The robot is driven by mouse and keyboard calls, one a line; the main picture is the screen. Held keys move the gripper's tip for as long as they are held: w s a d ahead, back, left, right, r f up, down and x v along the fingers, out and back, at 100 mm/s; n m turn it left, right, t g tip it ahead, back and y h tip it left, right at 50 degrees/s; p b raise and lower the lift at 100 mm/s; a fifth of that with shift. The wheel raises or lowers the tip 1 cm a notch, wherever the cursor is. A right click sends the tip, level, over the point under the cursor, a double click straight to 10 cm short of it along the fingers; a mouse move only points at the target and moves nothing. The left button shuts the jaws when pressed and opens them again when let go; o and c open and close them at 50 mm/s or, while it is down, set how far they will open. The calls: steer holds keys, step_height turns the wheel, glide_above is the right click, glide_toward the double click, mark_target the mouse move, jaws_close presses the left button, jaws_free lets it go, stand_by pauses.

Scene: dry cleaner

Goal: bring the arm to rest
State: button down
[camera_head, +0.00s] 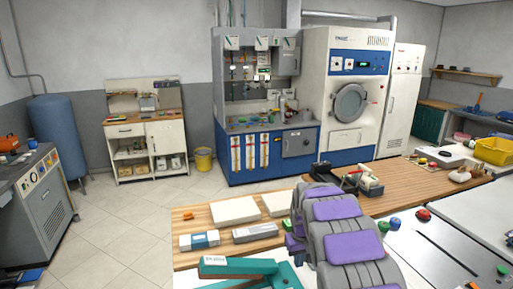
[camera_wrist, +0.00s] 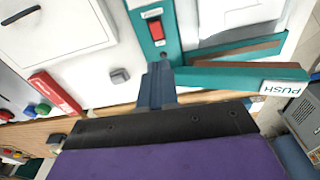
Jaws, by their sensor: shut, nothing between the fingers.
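My arm shows in the head view as a bent grey arm with purple panels (camera_head: 342,230), over the wooden table and the white surface at the front. In the wrist view my gripper (camera_wrist: 159,72) is shut and empty, its narrow blue-grey fingers pointing toward a teal device. My fingertips are hidden behind my arm or out of frame in the head view. The teal device with a "PUSH" label (camera_wrist: 245,76) lies close beyond the fingertips; whether they touch it I cannot tell. It also shows at the front of the head view (camera_head: 238,266).
A wooden table (camera_head: 190,216) holds white slabs (camera_head: 236,210), a blue-white box (camera_head: 199,240) and a grey stapler-like item (camera_head: 255,232). A red object (camera_head: 423,215) and green ones sit on the white surface at right. Open tiled floor (camera_head: 130,225) lies at left.

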steer(key=s+d+r+m+g, duration=0.1)
steer(key=s+r, duration=0.4)
steer(key=s, duration=0.6)
steer(key=s+r+m, duration=0.1)
steer(key=s+r, duration=0.4)
steer(key=s, duration=0.7)
steer(key=s+a+g, duration=0.1)
steer(key=s, duration=2.3)
steer(key=shift+f+m+g, duration=0.2)
steer(key=shift+m+g, duration=0.2)
